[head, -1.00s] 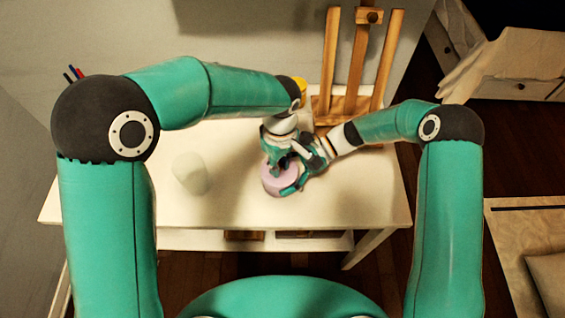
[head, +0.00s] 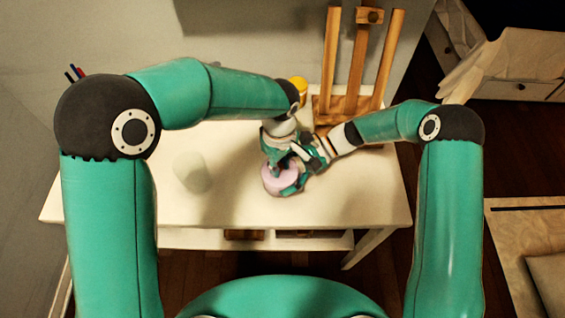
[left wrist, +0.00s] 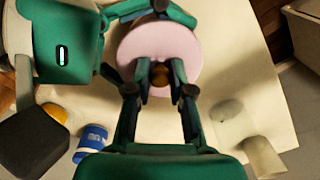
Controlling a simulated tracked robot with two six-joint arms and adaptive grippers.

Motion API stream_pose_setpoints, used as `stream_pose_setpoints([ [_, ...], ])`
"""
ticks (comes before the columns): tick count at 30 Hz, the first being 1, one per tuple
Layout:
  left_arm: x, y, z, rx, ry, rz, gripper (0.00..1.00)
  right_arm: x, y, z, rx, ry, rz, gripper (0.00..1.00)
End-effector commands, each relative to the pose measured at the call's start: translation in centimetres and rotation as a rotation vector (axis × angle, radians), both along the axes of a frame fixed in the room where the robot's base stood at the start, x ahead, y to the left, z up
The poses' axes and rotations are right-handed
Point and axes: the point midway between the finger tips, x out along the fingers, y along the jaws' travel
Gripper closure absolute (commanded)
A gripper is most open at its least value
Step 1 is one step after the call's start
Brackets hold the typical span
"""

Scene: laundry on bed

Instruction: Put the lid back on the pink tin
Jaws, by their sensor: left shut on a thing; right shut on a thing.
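The pink tin (head: 279,184) is on the white table, near its middle, in the head view. In the left wrist view a round pink top, the lid (left wrist: 181,45), faces the camera with a brown knob (left wrist: 160,72) at its centre. My left gripper (head: 284,165) is over the tin, its fingers (left wrist: 161,84) shut on the lid's knob. My right gripper (head: 291,184) is shut on the tin's side from the right; its fingers also flank the pink round in the left wrist view (left wrist: 143,40). I cannot tell whether the lid touches the tin's rim all round.
A pale cup (head: 192,172) stands left of the tin. A wooden easel (head: 352,105) and a yellow jar (head: 299,88) are at the back. A blue and white can (left wrist: 92,138) shows in the left wrist view. The table (head: 345,207) is bare at front right.

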Motion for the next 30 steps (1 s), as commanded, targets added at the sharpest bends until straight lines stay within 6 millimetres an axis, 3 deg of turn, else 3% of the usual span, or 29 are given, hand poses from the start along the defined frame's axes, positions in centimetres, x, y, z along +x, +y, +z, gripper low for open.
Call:
stream_pose_setpoints([
  [1,-0.3,0.2,-1.0,0.006,0.013,0.000,1.00,-0.2,0.1,0.4,0.010,0.002,0.011,0.76],
  [10,-0.3,0.3,-1.0,0.007,0.014,0.000,1.00,-0.2,0.1,0.4,0.011,0.000,0.010,0.76],
  [30,-0.4,0.1,0.0,0.029,0.037,0.001,1.00,-0.1,0.1,0.5,0.012,-0.002,0.008,0.77],
])
